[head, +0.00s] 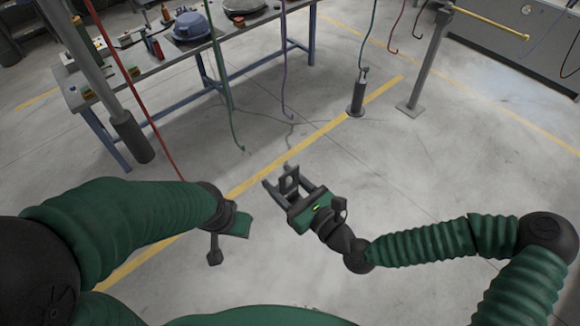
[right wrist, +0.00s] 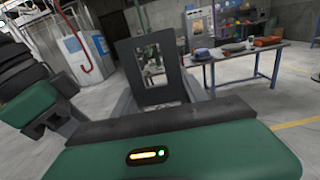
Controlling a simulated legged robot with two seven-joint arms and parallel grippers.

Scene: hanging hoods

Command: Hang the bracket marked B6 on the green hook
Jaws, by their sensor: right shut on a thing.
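My right gripper (head: 281,180) is shut on a dark bracket (head: 289,180), a flat plate with a rectangular opening. In the right wrist view the bracket (right wrist: 124,72) stands upright between the fingers. No marking is readable on it. The green hook (head: 240,149) hangs at the end of a long green line, beyond and to the left of the right gripper, apart from the bracket. A second, darker green line (head: 372,30) hangs farther back on the right. My left gripper (head: 214,250) is seen edge-on at the wrist, and its jaw opening is hidden.
A purple hook (head: 290,117) hangs right of the green one. A red line (head: 160,135) drops behind my left arm. A grey post (head: 130,135) is at left. A workbench (head: 150,75) with tools stands behind. A stand (head: 412,105) is at right.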

